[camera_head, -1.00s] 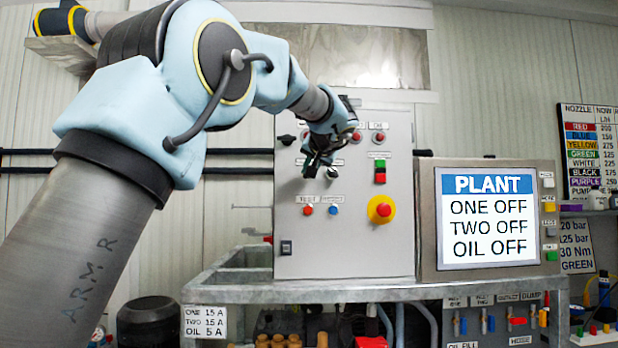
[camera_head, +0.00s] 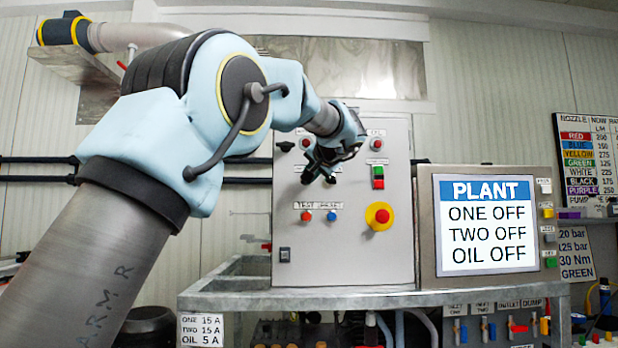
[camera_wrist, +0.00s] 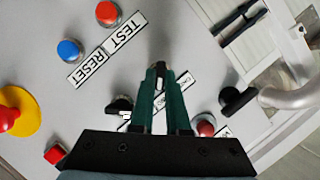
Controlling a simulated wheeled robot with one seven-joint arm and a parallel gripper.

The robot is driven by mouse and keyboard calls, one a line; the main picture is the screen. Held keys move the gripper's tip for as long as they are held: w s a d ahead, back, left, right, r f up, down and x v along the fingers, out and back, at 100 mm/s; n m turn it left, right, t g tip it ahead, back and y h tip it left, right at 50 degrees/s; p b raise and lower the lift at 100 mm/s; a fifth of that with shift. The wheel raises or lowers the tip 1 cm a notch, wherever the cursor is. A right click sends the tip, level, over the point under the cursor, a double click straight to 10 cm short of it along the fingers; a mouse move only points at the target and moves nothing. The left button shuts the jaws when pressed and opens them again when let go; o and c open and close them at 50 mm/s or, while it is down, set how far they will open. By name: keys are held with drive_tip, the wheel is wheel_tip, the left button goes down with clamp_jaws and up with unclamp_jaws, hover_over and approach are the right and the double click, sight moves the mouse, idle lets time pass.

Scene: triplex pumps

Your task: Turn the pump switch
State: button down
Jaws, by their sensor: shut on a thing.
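The other black switch (camera_wrist: 120,105) is free beside the fingers and also shows in the head view (camera_head: 331,178). The screen (camera_head: 487,222) reads ONE OFF, TWO OFF, OIL OFF.
A red emergency button on yellow (camera_head: 379,216) and a green-red button pair (camera_head: 378,177) are right of my gripper. A black rotary handle (camera_wrist: 238,100) and a red lamp (camera_wrist: 205,125) are close to my fingers. A blue RESET button (camera_head: 332,216) is below.

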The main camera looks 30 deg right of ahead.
drive_tip(key=c, duration=0.9)
unclamp_jaws()
drive_tip(key=b+v, duration=0.3)
drive_tip(key=v, duration=0.7)
drive_tip(key=shift+s, duration=0.4)
drive_tip(key=w+a+f+n+g+y+p, duration=0.1)
drive_tip(key=w+a+f+g+y+p, duration=0.3)
drive_tip(key=a+f, duration=0.75)
drive_tip(key=w+a+f+n+g+h, duration=0.1)
drive_tip(key=w+a+f+g, duration=0.3)
drive_tip(key=a+f, duration=0.75)
drive_tip(key=s+a+f+n+g+p, duration=0.2)
drive_tip(key=s+a+f+n, duration=0.15)
drive_tip(key=a+f, duration=0.8)
drive_tip(key=s+a+f+n+g, duration=0.1)
drive_tip(key=s+a+f+n, duration=0.1)
drive_tip(key=s+a+f, duration=0.2)
drive_tip(key=s+a+f+n+g+p, duration=0.1)
drive_tip(key=s+a+f+n+g, duration=0.1)
drive_tip(key=s+a+f, duration=0.3)
drive_tip(key=s+f, duration=0.1)
drive_tip(key=s, duration=0.3)
drive_tip(key=shift+s+a+f+h, duration=0.2)
drive_tip(key=shift+s+f+h, duration=0.1)
drive_tip(key=shift+s+h, duration=0.1)
